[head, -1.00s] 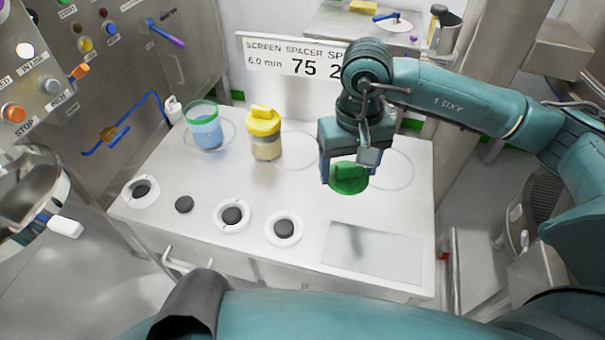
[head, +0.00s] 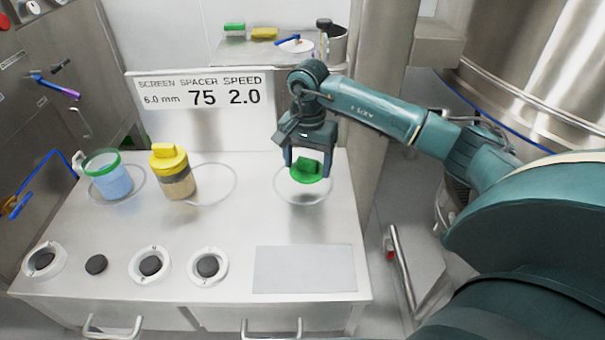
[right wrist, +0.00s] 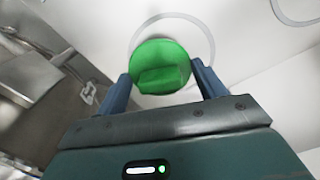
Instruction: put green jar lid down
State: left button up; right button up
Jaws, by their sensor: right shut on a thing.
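The green jar lid (head: 306,171) is a round disc with a raised grip. My right gripper (head: 308,165) is shut on it, over the right-hand ring outline (head: 302,200) on the steel table. In the right wrist view the lid (right wrist: 160,62) sits between the two fingers, partly covering a ring outline. Whether it touches the table is hard to tell. The green-rimmed jar (head: 110,180) with blue contents stands open in the left ring. My left gripper is not in view.
Several dark round pieces, most in white rings, line the front, beside a grey plate (head: 305,270). A sign (head: 200,96) stands behind. The table (head: 250,222) is clear around the lid.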

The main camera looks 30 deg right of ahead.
aim_at(307, 170)
jog(key=shift+f, duration=0.35)
notch_tip(307, 170, down, 3)
jog(key=shift+f, duration=0.3)
jog(key=o, duration=1)
jog(key=shift+c, duration=0.2)
